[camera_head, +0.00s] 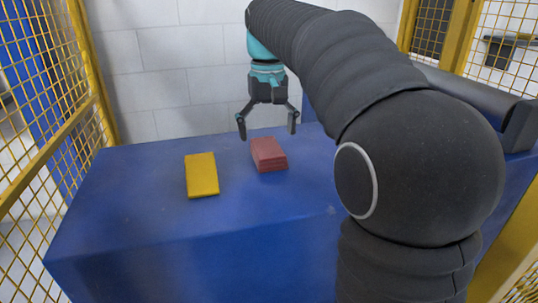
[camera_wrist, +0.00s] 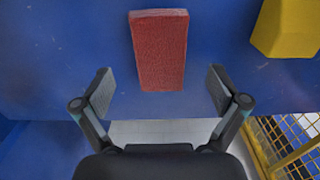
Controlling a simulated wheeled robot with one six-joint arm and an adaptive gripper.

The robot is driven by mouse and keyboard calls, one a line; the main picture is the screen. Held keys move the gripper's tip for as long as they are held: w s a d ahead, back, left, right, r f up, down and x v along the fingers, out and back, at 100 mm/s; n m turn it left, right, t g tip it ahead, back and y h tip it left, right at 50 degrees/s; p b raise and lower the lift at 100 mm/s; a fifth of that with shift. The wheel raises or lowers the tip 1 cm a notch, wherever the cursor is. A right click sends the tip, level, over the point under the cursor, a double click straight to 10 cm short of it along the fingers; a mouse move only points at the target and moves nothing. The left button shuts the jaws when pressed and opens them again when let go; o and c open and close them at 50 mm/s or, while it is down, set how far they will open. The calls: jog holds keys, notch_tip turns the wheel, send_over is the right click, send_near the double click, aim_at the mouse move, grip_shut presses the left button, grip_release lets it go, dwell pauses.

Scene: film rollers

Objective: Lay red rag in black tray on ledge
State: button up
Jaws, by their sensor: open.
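The red rag (camera_head: 268,154) is a folded, layered block lying on the blue ledge (camera_head: 130,215) towards its back edge. My gripper (camera_head: 268,130) hangs above and just behind it, pointing down, open and empty. In the wrist view the red rag (camera_wrist: 159,50) lies lengthwise, ahead of the open fingers (camera_wrist: 160,90), with its near end about level with the fingertips' gap. No contact between fingers and rag shows. I see no black tray in either view; my arm hides part of the ledge's right side.
A yellow block (camera_head: 201,175) lies left of the rag; the wrist view shows it at upper right (camera_wrist: 288,28). Yellow mesh fencing (camera_head: 40,130) stands at the left and right. A dark roller (camera_head: 480,100) lies at the right. The ledge's front left is clear.

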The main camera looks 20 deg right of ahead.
jog(key=shift+f, duration=1.45)
jog(key=shift+c, duration=0.3)
jog(key=shift+r, duration=0.1)
jog(key=c, duration=1.2)
